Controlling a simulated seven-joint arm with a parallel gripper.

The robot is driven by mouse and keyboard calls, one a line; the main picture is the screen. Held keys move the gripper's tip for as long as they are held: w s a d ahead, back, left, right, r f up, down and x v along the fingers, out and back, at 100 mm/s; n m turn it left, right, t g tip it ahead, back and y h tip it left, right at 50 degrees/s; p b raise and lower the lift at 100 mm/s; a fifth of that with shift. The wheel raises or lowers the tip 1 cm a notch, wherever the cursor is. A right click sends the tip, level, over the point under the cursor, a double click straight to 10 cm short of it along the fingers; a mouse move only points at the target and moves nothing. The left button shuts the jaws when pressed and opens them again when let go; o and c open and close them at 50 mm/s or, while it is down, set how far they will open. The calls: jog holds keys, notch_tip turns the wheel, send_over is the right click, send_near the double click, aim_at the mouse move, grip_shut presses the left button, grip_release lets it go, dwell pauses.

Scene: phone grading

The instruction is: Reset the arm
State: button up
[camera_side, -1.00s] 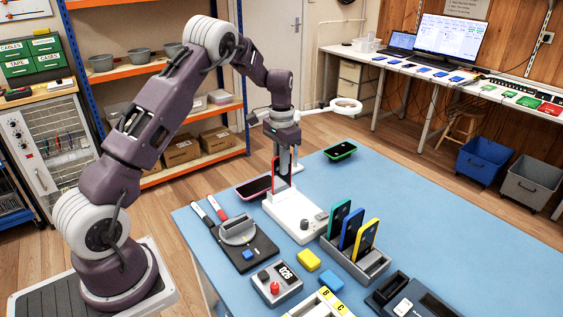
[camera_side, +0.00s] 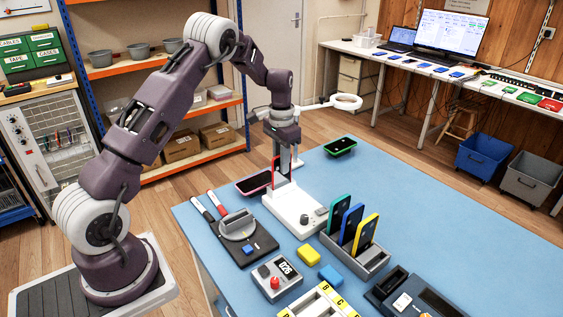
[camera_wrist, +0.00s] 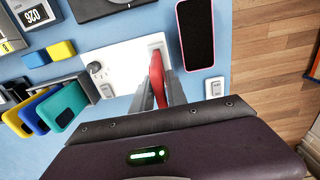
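My gripper (camera_side: 284,166) points straight down over the white stand (camera_side: 291,211). Its two grey fingers also show in the wrist view (camera_wrist: 160,92). A narrow red item (camera_wrist: 157,78), upright on the white stand, sits between the fingers in the wrist view. Its red edge shows beside the fingers in the side view (camera_side: 276,171). The fingers hide part of it, and I cannot tell whether they touch it or stand slightly apart.
A pink-edged phone (camera_wrist: 195,35) lies beside the stand. A rack (camera_side: 352,255) of coloured phones, yellow (camera_side: 309,256) and blue (camera_side: 332,275) blocks and a counter box (camera_side: 276,279) are nearby. A green-edged phone (camera_side: 340,146) lies at the back.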

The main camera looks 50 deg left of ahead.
jog(key=o, duration=0.6)
jog(key=shift+r, duration=0.75)
jog(key=shift+r, duration=0.75)
jog(key=shift+r, duration=0.15)
jog(key=shift+r, duration=0.6)
jog(key=shift+r, duration=0.15)
